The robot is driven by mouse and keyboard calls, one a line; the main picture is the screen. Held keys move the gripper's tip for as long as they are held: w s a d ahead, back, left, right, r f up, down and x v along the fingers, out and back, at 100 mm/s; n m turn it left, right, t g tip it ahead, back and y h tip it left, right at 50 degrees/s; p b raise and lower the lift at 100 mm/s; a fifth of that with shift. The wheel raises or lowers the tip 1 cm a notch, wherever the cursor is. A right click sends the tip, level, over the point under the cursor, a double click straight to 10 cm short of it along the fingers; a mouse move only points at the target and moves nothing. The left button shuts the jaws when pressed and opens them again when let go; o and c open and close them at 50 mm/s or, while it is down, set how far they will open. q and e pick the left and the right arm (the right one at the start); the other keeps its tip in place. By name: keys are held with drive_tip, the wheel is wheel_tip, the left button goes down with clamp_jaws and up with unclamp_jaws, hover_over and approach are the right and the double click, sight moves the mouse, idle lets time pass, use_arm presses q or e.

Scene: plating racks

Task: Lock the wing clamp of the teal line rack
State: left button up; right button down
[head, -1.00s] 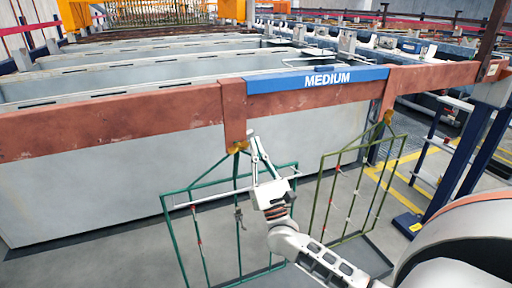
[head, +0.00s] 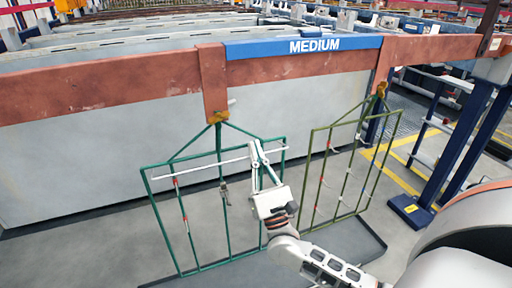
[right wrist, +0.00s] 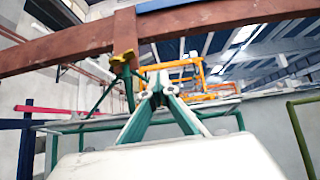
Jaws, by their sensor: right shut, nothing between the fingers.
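The teal line rack (head: 222,200) is a thin wire frame hanging from a post on the rusty beam in the head view. Its yellow-brass wing clamp (head: 217,117) sits at the top hook, with a small pale piece sticking out above right. The clamp also shows in the right wrist view (right wrist: 122,60), left of the fingertips. My right gripper (head: 255,145) is shut and empty, fingers pointing up, below and right of the clamp and apart from it. The gripper's fingertips show in the right wrist view (right wrist: 158,82). I cannot tell the clamp's locked state. My left gripper is out of view.
An olive rack (head: 355,165) hangs to the right from the same rusty beam (head: 110,95), which carries a blue MEDIUM sign (head: 310,46). A grey tank wall (head: 100,150) stands behind. A blue post (head: 465,140) stands at right.

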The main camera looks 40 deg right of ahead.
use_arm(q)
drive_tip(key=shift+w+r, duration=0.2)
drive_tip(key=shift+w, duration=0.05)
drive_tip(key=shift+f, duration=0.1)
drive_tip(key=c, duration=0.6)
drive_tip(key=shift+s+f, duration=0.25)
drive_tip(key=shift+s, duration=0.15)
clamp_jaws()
use_arm(e)
drive_tip(key=s+a+f+n+g+y, duration=0.5)
drive_tip(key=a+f+n, duration=0.35)
drive_tip(key=n, duration=0.55)
drive_tip(key=s+a+f+n+g+y, duration=0.35)
drive_tip(key=a+f+n+y, duration=0.4)
drive_tip(key=f+n, duration=0.4)
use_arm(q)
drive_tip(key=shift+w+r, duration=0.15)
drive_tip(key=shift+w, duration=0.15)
use_arm(e)
drive_tip(key=s+a+f+n+g+h, duration=0.1)
drive_tip(key=s+f+n+g+h, duration=0.2)
drive_tip(key=s+f+n+g, duration=0.4)
drive_tip(key=s+f+n, duration=0.5)
drive_tip(key=s+n, duration=0.4)
drive_tip(key=n, duration=0.2)
drive_tip(key=shift+s+f, duration=0.2)
drive_tip(key=shift+s, duration=0.15)
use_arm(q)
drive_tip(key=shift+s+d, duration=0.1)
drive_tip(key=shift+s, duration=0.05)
